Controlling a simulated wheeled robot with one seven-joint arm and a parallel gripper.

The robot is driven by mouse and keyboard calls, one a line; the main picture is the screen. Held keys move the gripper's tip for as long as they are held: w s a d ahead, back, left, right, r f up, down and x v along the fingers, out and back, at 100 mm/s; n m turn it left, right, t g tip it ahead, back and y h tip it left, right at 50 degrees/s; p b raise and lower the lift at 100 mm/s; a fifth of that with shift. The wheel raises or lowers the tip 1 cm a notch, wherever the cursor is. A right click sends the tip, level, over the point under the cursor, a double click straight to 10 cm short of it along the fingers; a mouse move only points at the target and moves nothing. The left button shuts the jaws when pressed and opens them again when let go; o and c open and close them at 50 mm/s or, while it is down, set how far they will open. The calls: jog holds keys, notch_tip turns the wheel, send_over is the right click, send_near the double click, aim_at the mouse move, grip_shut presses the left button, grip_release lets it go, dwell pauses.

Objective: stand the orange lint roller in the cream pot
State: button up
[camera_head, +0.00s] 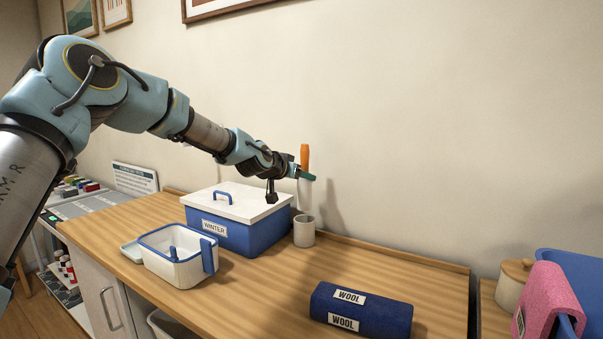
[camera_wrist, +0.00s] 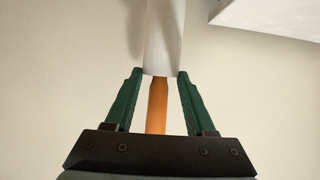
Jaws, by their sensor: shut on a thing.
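The lint roller has an orange handle (camera_head: 305,155) and a white roll below it. In the head view it is upright, handle up, directly above the cream pot (camera_head: 304,232). My gripper (camera_head: 308,177) is shut on the roller near where the handle meets the roll. In the wrist view, the green fingers (camera_wrist: 160,75) flank the roller, with the white roll (camera_wrist: 164,38) beyond them and the orange handle (camera_wrist: 157,105) between them. The roll's lower end appears close to the pot's rim; I cannot tell whether it is inside. The pot is not visible in the wrist view.
A blue WINTER box (camera_head: 235,234) with a white lid stands just left of the pot. A cream and blue caddy (camera_head: 177,265) is in front of it. A folded navy WOOL bundle (camera_head: 362,312) lies front right. The wall is close behind; the wood counter (camera_head: 262,290) is clear between.

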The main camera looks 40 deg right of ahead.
aim_at(301, 202)
jog(key=shift+f+b, duration=3.15)
jog(key=shift+f, duration=0.95)
jog(key=o, duration=1.3)
jog(key=shift+c, duration=0.2)
jog(key=b+v, duration=0.3)
jog(key=v, duration=0.7)
jog(key=shift+s+a+r, duration=0.15)
jog(key=shift+a+r, duration=0.05)
jog(key=shift+a, duration=0.15)
